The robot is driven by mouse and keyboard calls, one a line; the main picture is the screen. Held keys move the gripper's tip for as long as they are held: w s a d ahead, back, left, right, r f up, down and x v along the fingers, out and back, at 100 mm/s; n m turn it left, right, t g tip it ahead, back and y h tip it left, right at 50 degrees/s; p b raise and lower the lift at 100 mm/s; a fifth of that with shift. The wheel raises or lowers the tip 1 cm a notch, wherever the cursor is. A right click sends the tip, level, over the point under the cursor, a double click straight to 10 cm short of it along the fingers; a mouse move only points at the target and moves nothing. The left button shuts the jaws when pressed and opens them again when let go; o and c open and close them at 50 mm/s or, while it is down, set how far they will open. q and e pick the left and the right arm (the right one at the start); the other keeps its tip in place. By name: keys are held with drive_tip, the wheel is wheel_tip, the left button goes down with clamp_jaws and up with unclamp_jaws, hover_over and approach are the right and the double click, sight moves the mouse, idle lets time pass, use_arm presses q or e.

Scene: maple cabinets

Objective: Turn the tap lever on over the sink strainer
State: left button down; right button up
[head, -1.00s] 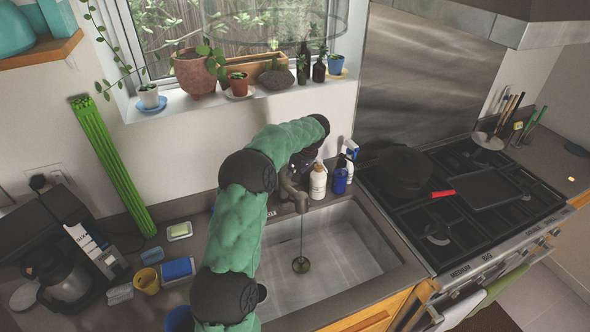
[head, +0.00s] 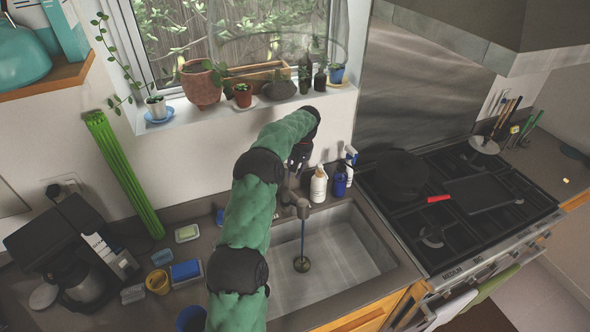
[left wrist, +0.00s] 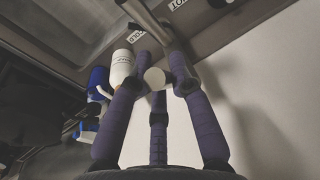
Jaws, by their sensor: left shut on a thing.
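The grey tap (head: 303,209) stands at the back edge of the sink (head: 345,262), with its spout over the strainer (head: 301,264). A thin bluish vertical line, which looks like a water stream, joins the spout to the strainer. My left gripper (head: 299,157) is behind and above the tap, near the wall, partly hidden by my arm. In the left wrist view its purple fingers (left wrist: 157,75) are closed around the pale round end of the tap lever (left wrist: 155,78). The tap's metal body (left wrist: 146,18) lies just beyond. My right gripper is out of view.
A white soap bottle (head: 318,184), a blue cup (head: 340,183) and a spray bottle (head: 350,164) stand close right of the tap. Potted plants (head: 200,88) line the windowsill above. A soap dish (head: 187,233) and blue sponge (head: 186,271) lie left of the sink.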

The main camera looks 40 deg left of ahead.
use_arm(q)
drive_tip(key=c, duration=1.1)
unclamp_jaws()
drive_tip(key=shift+a, duration=0.1)
drive_tip(key=r, duration=0.4)
drive_tip(key=d+r, duration=0.1)
drive_tip(key=r, duration=0.3)
drive_tip(key=w+d+r, duration=0.1)
drive_tip(key=r, duration=0.3)
drive_tip(key=shift+f, duration=0.15)
